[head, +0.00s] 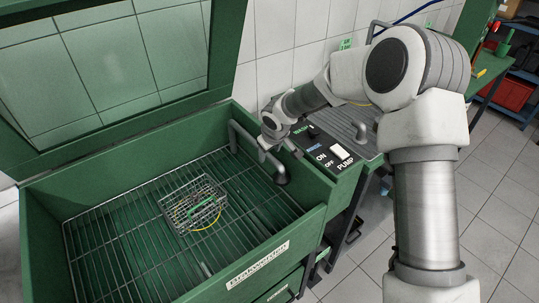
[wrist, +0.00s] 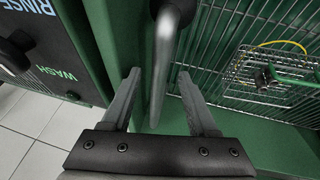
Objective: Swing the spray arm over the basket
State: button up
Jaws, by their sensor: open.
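The spray arm (head: 250,143) is a bent grey pipe along the right inner wall of the green wash tank. The basket (head: 193,206) is a small wire-mesh box on the tank's rack, left of and apart from the spray arm; a green-handled item and a yellow loop show at it. My gripper (head: 279,150) is at the spray arm, by the tank's right wall. In the wrist view my gripper (wrist: 159,75) is open, with the spray arm (wrist: 163,60) between its fingers. The basket (wrist: 268,72) shows at right there. Contact with the pipe cannot be told.
The wire rack (head: 105,245) covers the tank floor. The tank's green lid (head: 222,45) stands open at the back. A panel with wash, rinse and pump controls (head: 333,157) lies just right of my gripper. The green tank wall (head: 315,228) rises in front.

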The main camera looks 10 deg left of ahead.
jog(key=shift+x, duration=0.9)
grip_shut()
dwell(0.9)
